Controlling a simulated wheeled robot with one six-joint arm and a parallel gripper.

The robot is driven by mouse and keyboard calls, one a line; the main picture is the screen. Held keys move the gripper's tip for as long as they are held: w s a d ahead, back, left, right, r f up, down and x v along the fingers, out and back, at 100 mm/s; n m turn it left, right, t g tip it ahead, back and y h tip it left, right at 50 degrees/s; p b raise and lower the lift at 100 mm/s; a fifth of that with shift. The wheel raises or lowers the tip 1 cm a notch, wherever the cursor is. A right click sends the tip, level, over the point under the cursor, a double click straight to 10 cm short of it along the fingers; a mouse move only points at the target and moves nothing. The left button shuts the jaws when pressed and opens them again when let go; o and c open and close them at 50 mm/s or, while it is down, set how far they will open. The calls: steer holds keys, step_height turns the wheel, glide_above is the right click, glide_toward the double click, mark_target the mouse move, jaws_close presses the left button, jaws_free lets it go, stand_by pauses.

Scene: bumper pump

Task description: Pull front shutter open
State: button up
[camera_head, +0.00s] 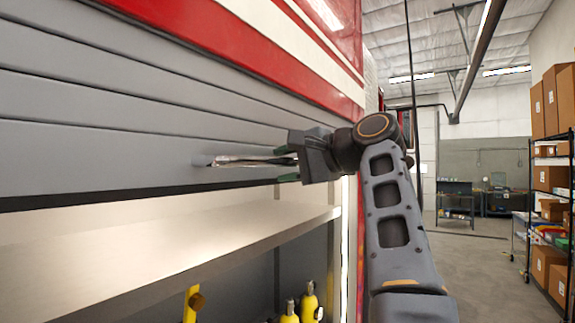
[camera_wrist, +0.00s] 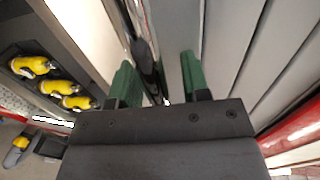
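The front shutter (camera_head: 110,150) is a grey slatted panel on the red and white truck. It is partly raised, and its dark lower edge shows above an exposed compartment. A slim metallic handle bar (camera_head: 235,161) sticks out near the shutter's bottom. My gripper (camera_head: 285,163) is at the bar's right end, with one green finger above and one below it. In the wrist view, my gripper (camera_wrist: 158,62) has its fingers apart, and the handle bar (camera_wrist: 145,55) lies between them, nearer the left finger. Grey shutter slats (camera_wrist: 240,50) fill the right side there.
Below the shutter are a pale shelf (camera_head: 170,240) and several yellow bottles (camera_head: 309,300), also seen in the wrist view (camera_wrist: 75,102). A rack with cardboard boxes (camera_head: 550,178) stands at the right. The floor (camera_head: 480,265) between truck and rack is clear.

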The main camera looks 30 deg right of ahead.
steer(key=v, duration=1.2)
stand_by(0.7)
